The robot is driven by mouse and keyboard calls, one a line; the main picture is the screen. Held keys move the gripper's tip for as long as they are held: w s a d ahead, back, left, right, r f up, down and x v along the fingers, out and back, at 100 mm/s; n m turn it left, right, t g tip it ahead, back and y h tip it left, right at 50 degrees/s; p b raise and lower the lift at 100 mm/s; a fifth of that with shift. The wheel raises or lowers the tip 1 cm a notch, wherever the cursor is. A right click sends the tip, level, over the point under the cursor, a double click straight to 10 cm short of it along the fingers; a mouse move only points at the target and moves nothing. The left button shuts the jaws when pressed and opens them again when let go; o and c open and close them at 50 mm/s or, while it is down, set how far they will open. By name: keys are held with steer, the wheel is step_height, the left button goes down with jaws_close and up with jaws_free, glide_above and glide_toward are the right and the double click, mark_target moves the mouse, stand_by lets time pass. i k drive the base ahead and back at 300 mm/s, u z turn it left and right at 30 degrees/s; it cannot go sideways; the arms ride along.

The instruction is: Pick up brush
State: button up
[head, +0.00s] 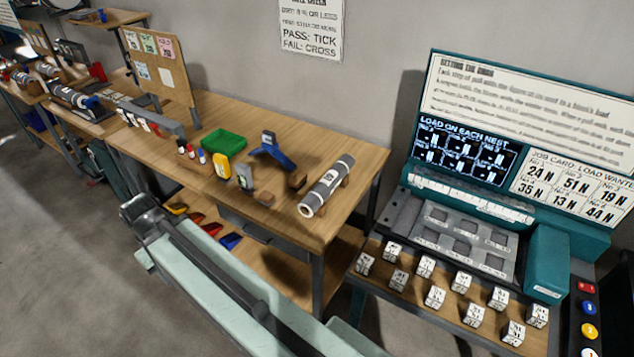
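No brush can be made out for certain. A small brown block-like thing with a dark side (297,181) lies on the wooden workbench (340,205), left of a grey roll (328,185); it may be the brush, but it is too small to tell. Another small brown piece (264,199) lies nearer the front edge, beside a grey upright item (244,177). My arm crosses the lower left in pale green and grey. Its dark grey end, my gripper (146,216), is in front of the bench, apart from these things. Its fingers are not clear.
A green tray (223,142), a yellow item (221,166) and a blue stand (272,152) are on the bench. Coloured bins (205,225) sit on the lower shelf. At right stands a teal console (565,235) with several white cubes. Grey floor is open at left.

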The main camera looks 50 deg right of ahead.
mark_target(299, 180)
steer(key=z, duration=0.4)
steer(key=i, duration=1)
steer(key=u, duration=0.05)
